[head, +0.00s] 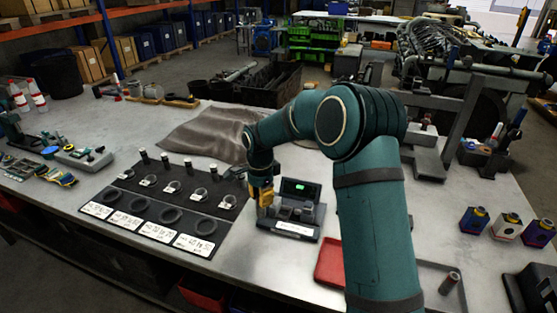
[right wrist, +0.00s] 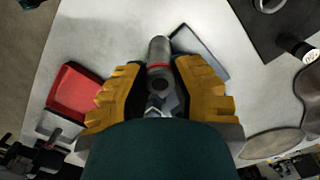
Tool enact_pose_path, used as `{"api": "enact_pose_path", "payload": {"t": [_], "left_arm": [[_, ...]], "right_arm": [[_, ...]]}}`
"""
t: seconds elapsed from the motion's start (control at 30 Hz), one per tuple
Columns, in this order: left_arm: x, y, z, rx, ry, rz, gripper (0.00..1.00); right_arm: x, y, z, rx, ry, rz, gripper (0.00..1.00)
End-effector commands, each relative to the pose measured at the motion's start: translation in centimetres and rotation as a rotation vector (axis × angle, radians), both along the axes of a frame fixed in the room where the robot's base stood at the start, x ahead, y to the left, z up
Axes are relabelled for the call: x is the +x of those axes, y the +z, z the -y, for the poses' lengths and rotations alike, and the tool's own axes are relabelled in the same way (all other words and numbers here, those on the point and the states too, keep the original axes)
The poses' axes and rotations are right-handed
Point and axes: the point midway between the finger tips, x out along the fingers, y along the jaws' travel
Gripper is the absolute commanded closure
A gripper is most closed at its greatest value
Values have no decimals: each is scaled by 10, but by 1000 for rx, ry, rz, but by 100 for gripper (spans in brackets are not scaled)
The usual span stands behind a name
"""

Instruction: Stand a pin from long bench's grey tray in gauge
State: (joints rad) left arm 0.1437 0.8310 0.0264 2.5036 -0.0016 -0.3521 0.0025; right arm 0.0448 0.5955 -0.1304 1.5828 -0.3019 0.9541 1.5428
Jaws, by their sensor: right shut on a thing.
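My right gripper (head: 264,196) is at the left side of the gauge (head: 301,190), a dark device with a lit green display and a block on its base. In the right wrist view my right gripper (right wrist: 160,88) has its yellow fingers shut on a grey cylindrical pin (right wrist: 159,52) with a red band. Part of the gauge shows behind it (right wrist: 205,50). Whether the pin touches the gauge cannot be told. Another pin (head: 450,282) stands in the grey tray (head: 432,267), which is partly hidden by my right arm. My left gripper is not in view.
A red tray (head: 328,262) lies just right of the gauge. A black mat (head: 150,200) with rings, small cylinders and white labels lies to the left. A brown cloth (head: 208,134) lies behind.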

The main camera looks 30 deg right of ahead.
Motion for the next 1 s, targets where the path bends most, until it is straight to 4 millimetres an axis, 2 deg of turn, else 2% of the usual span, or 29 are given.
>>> {"api": "enact_pose_path", "payload": {"t": [0.03,0.1,0.23,0.4,0.57,1.0], "left_arm": [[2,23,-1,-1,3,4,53],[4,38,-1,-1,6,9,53],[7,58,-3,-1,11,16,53],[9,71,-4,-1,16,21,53],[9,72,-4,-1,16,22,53],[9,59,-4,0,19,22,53]], "right_arm": [[7,12,17,-6,-148,-5,100],[15,15,37,-13,-344,-7,100],[25,19,67,-24,-639,-6,100],[31,19,89,-35,-860,-2,100],[33,17,95,-38,-920,0,100],[32,-4,95,-38,-919,-2,100]]}}
